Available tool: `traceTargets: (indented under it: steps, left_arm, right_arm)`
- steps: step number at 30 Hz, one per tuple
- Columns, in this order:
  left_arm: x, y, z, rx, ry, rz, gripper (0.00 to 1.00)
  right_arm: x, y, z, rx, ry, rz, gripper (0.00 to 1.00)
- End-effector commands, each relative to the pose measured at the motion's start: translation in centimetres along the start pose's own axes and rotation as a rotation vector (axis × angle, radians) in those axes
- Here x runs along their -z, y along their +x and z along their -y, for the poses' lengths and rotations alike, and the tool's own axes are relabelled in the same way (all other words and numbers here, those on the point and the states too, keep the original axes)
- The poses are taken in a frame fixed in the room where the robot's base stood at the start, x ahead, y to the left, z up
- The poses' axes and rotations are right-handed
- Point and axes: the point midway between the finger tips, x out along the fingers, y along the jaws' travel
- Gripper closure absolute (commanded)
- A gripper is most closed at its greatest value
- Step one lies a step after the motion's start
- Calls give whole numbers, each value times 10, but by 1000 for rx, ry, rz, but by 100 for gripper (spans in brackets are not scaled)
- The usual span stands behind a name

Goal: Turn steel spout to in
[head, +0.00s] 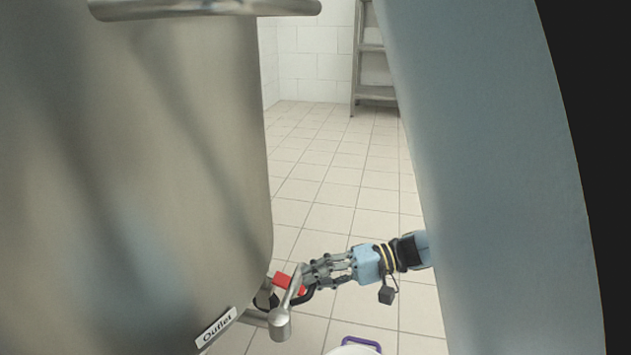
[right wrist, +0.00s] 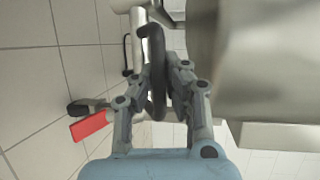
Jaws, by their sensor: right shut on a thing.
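A black curved handle (head: 303,298) sits beside the spout. My right gripper (head: 309,276) reaches in from the right and is shut on this handle. In the right wrist view, the black handle (right wrist: 154,65) stands between the fingers, and a steel pipe (right wrist: 138,42) shows behind it. The fingers partly hide the joint of handle and spout. My left gripper is in no view.
A red lever (head: 283,281) is close behind the spout and also shows in the right wrist view (right wrist: 91,126). A pail (head: 355,348) with a purple handle stands on the floor below, mostly cut off. A shelf rack (head: 370,60) is at the back. The tiled floor between is clear.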

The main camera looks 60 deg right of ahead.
Motion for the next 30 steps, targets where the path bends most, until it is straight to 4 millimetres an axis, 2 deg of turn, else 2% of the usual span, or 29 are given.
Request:
traceTargets:
  steps: [1, 14, 15, 21, 30]
  left_arm:
    - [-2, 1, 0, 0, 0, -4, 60]
    - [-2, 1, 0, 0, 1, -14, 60]
    - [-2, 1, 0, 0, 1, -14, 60]
    - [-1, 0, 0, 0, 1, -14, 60]
    - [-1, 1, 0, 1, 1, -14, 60]
  right_arm:
    - [0, -2, -4, -13, -1, 1, 100]
    - [0, -1, -4, -13, -4, 8, 100]
    - [0, -1, -3, -13, -4, 8, 91]
    - [0, 0, -2, -8, -3, 9, 65]
    - [0, -2, -1, -5, -3, 10, 64]
